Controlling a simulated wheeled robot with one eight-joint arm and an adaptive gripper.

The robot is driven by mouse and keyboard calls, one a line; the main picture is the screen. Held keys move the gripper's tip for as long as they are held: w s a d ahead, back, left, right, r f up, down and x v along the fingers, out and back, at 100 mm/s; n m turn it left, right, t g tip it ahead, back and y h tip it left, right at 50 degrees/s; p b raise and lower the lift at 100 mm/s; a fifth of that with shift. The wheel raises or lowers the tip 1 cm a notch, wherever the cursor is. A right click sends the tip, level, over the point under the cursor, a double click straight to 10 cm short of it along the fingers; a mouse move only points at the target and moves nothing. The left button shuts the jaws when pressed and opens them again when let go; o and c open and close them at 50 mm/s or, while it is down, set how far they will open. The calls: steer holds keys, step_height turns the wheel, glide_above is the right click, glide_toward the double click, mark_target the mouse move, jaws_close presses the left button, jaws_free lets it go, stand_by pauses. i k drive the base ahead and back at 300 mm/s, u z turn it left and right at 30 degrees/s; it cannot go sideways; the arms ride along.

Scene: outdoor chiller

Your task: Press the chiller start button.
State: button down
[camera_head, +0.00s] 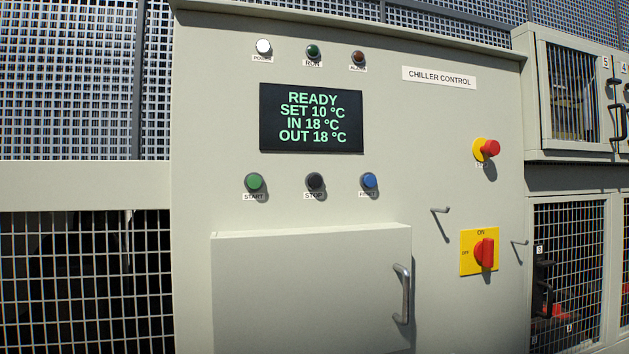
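The green start button (254,181) sits on the chiller control panel (440,120), below the left end of the dark display (311,118), with a "START" label under it. The display reads READY, SET 10 °C, IN 18 °C, OUT 18 °C. To the right of the start button are a black stop button (315,181) and a blue reset button (369,181). The white power lamp (263,46) looks bright; the green lamp (312,51) and amber lamp (358,57) look dark. My gripper is not in view.
A closed box cover (300,290) with a metal handle (402,294) protrudes below the buttons. At right are a red emergency knob (490,148), a red rotary switch (485,253) pointing up to ON, and small metal pegs (441,211). Mesh cages (570,260) flank the panel.

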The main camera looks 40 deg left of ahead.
mark_target(254, 182)
steer(key=z, duration=1.15)
steer(key=i, duration=0.8)
steer(key=u, duration=3.25)
